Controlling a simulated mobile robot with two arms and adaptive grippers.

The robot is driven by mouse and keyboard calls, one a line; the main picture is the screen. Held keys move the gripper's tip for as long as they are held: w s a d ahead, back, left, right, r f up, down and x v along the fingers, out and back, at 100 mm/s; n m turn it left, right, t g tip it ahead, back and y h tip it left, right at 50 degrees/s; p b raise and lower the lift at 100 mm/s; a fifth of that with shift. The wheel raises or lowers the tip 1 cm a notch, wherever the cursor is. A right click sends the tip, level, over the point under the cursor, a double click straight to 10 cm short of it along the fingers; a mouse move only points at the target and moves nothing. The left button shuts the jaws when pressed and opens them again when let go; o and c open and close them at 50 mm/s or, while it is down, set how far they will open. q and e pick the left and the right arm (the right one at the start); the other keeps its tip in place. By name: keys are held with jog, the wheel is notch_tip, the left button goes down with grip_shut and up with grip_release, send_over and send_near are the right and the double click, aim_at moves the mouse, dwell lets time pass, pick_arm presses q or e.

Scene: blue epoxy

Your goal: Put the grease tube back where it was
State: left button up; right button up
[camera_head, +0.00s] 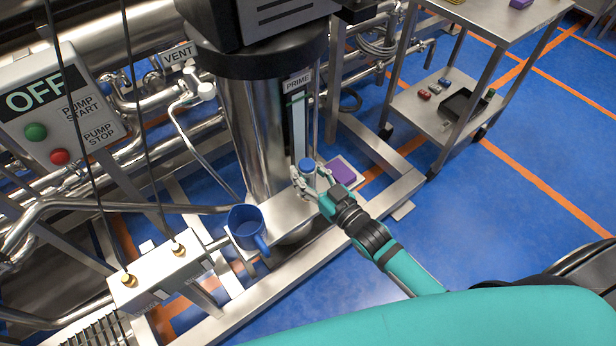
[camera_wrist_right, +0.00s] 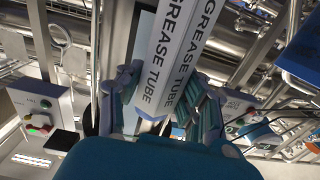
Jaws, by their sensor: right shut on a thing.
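The grease tube (camera_wrist_right: 180,45) is white with dark "GREASE TUBE" lettering and fills the top middle of the right wrist view. My right gripper (camera_wrist_right: 165,105) is shut on it, with the fingers on either side. In the head view my right gripper (camera_head: 311,180) is beside the steel column, above the metal frame beam. A blue round end (camera_head: 307,164) shows between its fingers there; the rest of the tube is mostly hidden. I cannot tell whether the tube touches anything below. My left gripper is not in view.
The "PRIME" column (camera_head: 256,130) rises just behind. A steel cart (camera_head: 428,118) holds small items at the upper right. Blue floor (camera_head: 500,210) is open at right.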

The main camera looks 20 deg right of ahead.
aim_at(314, 185)
jog(key=f, duration=0.2)
jog(key=w+f, duration=0.1)
jog(key=shift+d+f, duration=0.1)
jog(key=shift+d, duration=0.15)
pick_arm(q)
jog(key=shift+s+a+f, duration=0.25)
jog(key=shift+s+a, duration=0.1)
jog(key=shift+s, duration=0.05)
pick_arm(e)
jog(key=shift+s+f, duration=0.1)
jog(key=shift+f, duration=0.05)
jog(key=shift+f+b, duration=0.15)
jog(key=shift+b, duration=0.2)
jog(key=o, duration=1.1)
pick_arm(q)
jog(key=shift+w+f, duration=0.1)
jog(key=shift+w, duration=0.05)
pick_arm(e)
jog(key=shift+o, duration=0.2)
